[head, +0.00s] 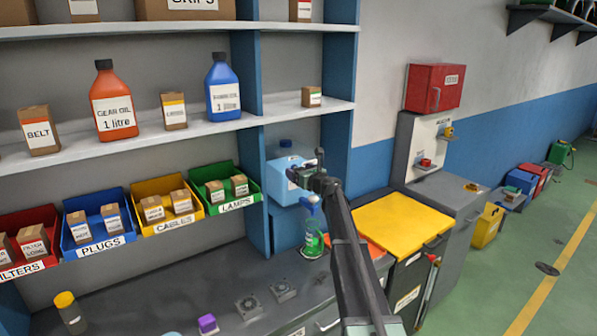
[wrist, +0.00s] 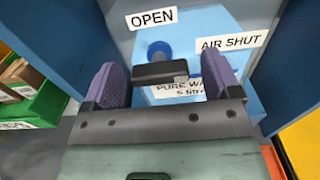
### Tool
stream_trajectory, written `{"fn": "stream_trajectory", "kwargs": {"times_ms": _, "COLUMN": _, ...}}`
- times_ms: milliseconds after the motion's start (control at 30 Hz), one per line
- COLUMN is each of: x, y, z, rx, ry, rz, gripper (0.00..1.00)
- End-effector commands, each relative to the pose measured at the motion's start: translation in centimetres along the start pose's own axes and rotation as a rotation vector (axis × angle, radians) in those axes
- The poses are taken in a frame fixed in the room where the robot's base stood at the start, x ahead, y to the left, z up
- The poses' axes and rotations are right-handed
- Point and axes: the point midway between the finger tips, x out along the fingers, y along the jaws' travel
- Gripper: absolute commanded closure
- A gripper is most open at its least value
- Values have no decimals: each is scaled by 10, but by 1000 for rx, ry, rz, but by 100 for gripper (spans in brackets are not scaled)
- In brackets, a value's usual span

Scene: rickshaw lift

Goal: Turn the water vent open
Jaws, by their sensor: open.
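The light-blue water jug (head: 287,165) stands in a shelf bay in the head view, partly covered by my gripper (head: 314,172). In the wrist view the jug (wrist: 205,25) carries a "PURE WATER" label, partly hidden. An "OPEN" label (wrist: 152,19) and an "AIR SHUT" label (wrist: 232,41) show beyond the fingers. A round blue cap (wrist: 160,50) is below "OPEN". My gripper (wrist: 163,73) is open, its purple fingers wide apart. A dark bar (wrist: 160,72), probably the vent handle, lies crosswise between them; I cannot tell whether they touch it.
Blue shelf uprights (wrist: 38,42) stand on both sides of the jug. A green LAMPS bin (head: 222,187) is to its left. A green spray bottle (head: 312,235) stands below my gripper. A yellow-topped cabinet (head: 405,220) is to the right.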

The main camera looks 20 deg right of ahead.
Motion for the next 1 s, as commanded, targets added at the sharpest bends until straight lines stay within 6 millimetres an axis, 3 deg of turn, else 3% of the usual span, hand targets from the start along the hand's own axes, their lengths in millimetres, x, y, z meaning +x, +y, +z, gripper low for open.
{"fn": "stream_trajectory", "kwargs": {"times_ms": 100, "x": 11, "y": 0, "z": 0, "rx": 0, "ry": 0, "rz": 1, "gripper": 17}}
{"fn": "stream_trajectory", "kwargs": {"times_ms": 300, "x": 11, "y": 1, "z": 0, "rx": -1, "ry": 0, "rz": 1, "gripper": 17}}
{"fn": "stream_trajectory", "kwargs": {"times_ms": 633, "x": 10, "y": 1, "z": 0, "rx": -1, "ry": 0, "rz": 1, "gripper": 66}}
{"fn": "stream_trajectory", "kwargs": {"times_ms": 1000, "x": 10, "y": 1, "z": 0, "rx": -56, "ry": 0, "rz": 1, "gripper": 66}}
